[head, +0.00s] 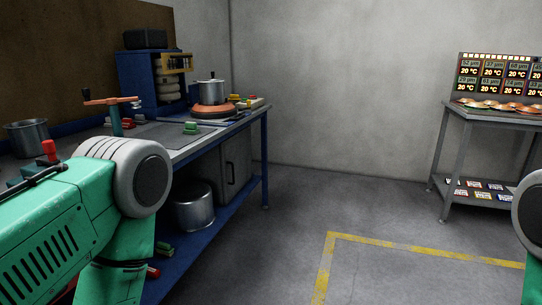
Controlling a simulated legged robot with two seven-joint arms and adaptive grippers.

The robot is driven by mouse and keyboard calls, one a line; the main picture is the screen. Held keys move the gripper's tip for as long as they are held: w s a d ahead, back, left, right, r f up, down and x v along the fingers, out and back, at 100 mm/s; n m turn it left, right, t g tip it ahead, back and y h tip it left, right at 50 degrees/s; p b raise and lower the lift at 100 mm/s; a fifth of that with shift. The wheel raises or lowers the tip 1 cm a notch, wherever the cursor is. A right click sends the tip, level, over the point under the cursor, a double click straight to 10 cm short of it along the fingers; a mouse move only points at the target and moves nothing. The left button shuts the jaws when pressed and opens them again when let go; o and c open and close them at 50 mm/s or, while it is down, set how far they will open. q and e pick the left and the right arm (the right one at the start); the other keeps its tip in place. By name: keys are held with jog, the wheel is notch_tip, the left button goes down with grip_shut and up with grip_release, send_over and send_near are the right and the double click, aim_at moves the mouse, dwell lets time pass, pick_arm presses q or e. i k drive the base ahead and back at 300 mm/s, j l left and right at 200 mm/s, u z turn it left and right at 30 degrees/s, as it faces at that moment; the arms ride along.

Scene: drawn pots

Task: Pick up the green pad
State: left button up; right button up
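A small green pad-like piece (191,127) lies on the blue-framed workbench (232,129), near the edge of a dark flat plate. It is small in the picture, so its exact shape is hard to tell. Other small green pieces (164,249) lie on the bench's lower shelf, partly behind my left arm. My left arm's green and grey links fill the lower left, and a sliver of my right arm shows at the right edge. Neither gripper is in view.
An orange-topped tool (112,101) rises nearby. A larger pot (194,207) sits below. A grey table (490,114) stands right. The floor between is clear.

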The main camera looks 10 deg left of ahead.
aim_at(191, 128)
jog(key=i+l+u, duration=0.15)
jog(key=i+u, duration=0.3)
jog(key=i, duration=0.15)
jog(key=i+l+u, duration=0.3)
jog(key=i+u, duration=0.2)
jog(key=i+l+u, duration=0.45)
jog(key=i+l, duration=0.1)
jog(key=l, duration=0.05)
